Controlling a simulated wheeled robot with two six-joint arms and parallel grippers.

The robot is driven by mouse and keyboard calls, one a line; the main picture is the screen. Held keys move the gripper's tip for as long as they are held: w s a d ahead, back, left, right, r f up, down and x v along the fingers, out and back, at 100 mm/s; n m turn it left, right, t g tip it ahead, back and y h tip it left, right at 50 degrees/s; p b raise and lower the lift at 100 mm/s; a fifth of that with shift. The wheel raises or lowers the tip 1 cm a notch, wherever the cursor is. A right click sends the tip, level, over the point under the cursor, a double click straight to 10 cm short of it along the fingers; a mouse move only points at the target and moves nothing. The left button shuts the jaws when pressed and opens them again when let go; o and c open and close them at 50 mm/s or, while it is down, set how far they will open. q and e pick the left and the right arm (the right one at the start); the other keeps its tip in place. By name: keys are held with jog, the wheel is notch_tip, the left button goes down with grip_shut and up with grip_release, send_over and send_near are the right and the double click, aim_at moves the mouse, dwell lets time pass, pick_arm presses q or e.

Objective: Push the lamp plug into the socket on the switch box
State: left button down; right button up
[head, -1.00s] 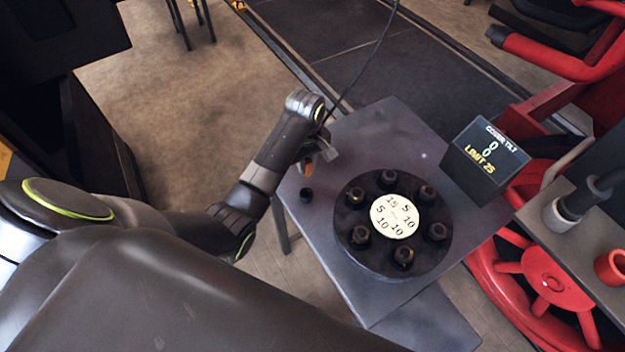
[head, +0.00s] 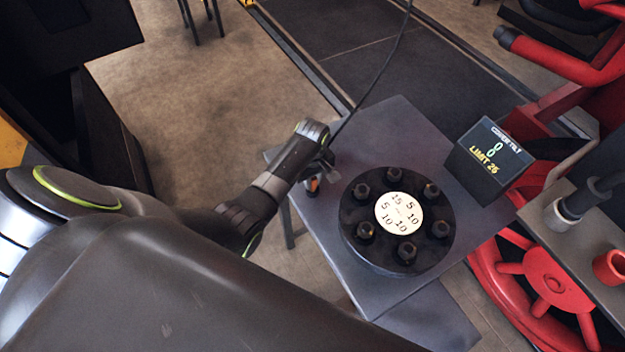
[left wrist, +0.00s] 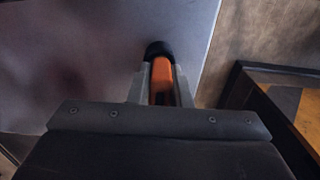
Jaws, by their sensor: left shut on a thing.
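My left gripper (head: 318,174) is low over the near-left edge of the grey tabletop. It is shut on a small orange piece (head: 312,185), which also shows between the fingers in the left wrist view (left wrist: 162,80). A round black part (left wrist: 158,49) lies at the far end of the orange piece; I cannot tell whether the two are joined. I cannot make out whether the orange piece is the lamp plug. A thin dark cable (head: 385,75) runs from near the gripper up out of view. I cannot identify a switch box or socket. My right gripper is not in view.
A black round cover (head: 372,250) with several nuts and a white numbered label (head: 399,213) stands on the grey table (head: 375,130). Red machinery (head: 545,285) is at the right. Open floor lies left.

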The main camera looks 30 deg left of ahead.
pick_arm(q)
jog(key=shift+f, duration=0.4)
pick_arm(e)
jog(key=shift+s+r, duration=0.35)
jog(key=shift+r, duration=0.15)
pick_arm(q)
jog(key=shift+f, duration=0.2)
jog(key=c, duration=1.3)
grip_release()
jog(key=shift+c, duration=0.2)
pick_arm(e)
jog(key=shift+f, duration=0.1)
